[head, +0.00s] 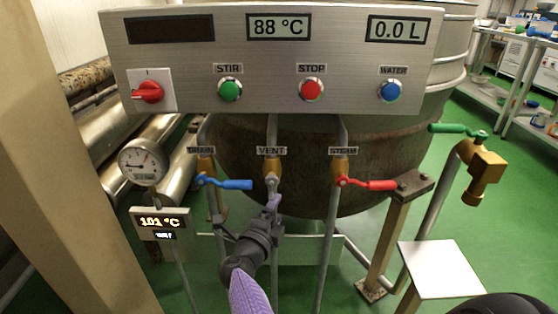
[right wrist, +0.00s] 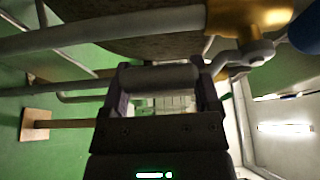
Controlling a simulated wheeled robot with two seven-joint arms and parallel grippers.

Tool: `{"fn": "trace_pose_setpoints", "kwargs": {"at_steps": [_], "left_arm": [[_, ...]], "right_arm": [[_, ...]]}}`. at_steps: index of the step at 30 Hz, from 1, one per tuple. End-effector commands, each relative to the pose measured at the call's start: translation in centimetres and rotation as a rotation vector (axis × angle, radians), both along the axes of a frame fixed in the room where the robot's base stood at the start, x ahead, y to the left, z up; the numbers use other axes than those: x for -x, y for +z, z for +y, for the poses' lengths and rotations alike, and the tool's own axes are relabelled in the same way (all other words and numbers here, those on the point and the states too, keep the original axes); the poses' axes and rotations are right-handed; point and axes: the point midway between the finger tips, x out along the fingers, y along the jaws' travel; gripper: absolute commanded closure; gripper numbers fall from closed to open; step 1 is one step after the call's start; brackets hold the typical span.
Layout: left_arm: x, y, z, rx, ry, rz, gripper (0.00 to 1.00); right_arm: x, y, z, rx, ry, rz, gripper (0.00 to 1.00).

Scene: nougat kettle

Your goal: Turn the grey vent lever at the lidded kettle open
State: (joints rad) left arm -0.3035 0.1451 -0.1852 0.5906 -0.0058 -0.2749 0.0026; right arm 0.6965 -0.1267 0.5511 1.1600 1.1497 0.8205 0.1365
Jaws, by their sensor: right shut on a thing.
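The grey vent lever (head: 272,184) hangs from the brass valve under the VENT label (head: 271,151), in front of the kettle (head: 290,140). It points down along its pipe. My right gripper (head: 273,204) reaches up from below and is shut on the lever's lower part, which it mostly hides in the head view. In the right wrist view the lever's grey handle (right wrist: 160,78) lies between the two dark fingers (right wrist: 161,92), and the brass valve body (right wrist: 252,18) is at the upper right. My left gripper is not in view.
The blue DRAIN lever (head: 228,184) is close on the left and the red STEAM lever (head: 370,185) on the right; both point right. The control panel (head: 270,95) overhangs above. A gauge (head: 143,160) and a temperature display (head: 160,222) stand left. A brass tap (head: 482,168) is right.

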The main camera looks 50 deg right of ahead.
Motion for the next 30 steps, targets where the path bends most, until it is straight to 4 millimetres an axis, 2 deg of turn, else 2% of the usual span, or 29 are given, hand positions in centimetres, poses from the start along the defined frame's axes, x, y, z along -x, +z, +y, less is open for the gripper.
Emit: {"fn": "trace_pose_setpoints", "kwargs": {"at_steps": [17, 18, 21, 27, 30], "left_arm": [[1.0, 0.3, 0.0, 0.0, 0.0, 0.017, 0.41], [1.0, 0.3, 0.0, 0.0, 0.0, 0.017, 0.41], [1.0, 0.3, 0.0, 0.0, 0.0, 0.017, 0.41], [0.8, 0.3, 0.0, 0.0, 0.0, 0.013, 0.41], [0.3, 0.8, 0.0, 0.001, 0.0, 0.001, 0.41]], "right_arm": [[-0.2, -0.3, 0.3, -0.025, 0.003, -0.02, 1.0], [-0.2, -0.3, 0.3, -0.025, 0.003, -0.021, 0.16], [-0.2, -0.2, 0.2, -0.024, 0.002, -0.021, 0.0], [-0.2, -0.1, 0.3, -0.02, 0.001, -0.021, 0.0], [0.2, 0.2, 1.5, -0.023, 0.003, -0.021, 0.0]]}}
